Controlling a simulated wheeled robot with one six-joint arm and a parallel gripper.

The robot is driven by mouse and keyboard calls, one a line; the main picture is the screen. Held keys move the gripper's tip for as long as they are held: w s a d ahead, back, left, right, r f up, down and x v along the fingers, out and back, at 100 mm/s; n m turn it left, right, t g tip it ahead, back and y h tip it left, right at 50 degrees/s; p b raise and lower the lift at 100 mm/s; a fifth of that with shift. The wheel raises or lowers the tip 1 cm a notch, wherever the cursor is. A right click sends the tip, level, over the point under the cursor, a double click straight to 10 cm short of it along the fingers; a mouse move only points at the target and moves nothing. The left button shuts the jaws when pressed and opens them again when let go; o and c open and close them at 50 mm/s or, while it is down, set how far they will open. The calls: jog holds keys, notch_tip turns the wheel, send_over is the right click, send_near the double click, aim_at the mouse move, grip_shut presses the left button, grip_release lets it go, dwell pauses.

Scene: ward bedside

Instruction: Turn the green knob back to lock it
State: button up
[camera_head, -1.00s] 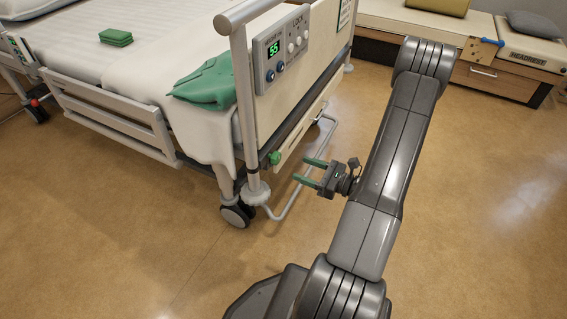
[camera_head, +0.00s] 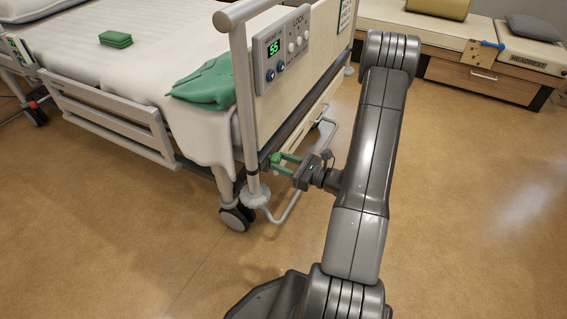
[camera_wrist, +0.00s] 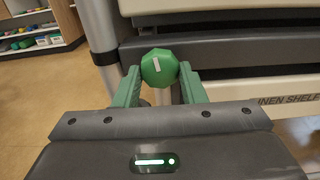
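The green knob (camera_wrist: 160,68) is on the end of the bed, near the corner post. It is faceted and has a short white mark on its face, close to upright with its top leaning slightly left. In the wrist view my gripper (camera_wrist: 160,80) is open, with one green finger at each side of the knob. I cannot tell whether the fingers touch it. In the head view my gripper (camera_head: 281,165) reaches the knob from the right, and the fingers largely hide the knob there.
The bed's corner post (camera_head: 246,110) stands just left of the knob. A bent metal bar (camera_head: 290,212) and a caster (camera_head: 237,217) are below it. The control panel (camera_head: 282,48) is above, reading 55. A low cabinet (camera_head: 470,76) is at the back right. Floor at right is clear.

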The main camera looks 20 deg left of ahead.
jog(key=c, duration=0.4)
jog(key=shift+r+m+p, duration=0.15)
jog(key=shift+m+p, duration=0.35)
jog(key=shift+p, duration=0.15)
jog(key=shift+o, duration=0.2)
jog(key=shift+m, duration=0.5)
jog(key=o, duration=1)
jog(key=shift+f, duration=0.2)
jog(key=d+p, duration=0.1)
jog(key=d, duration=0.3)
jog(key=d+p, duration=0.1)
jog(key=d, duration=0.4)
jog(key=s+d+p, duration=0.1)
jog(key=d, duration=0.3)
jog(key=shift+d, duration=0.4)
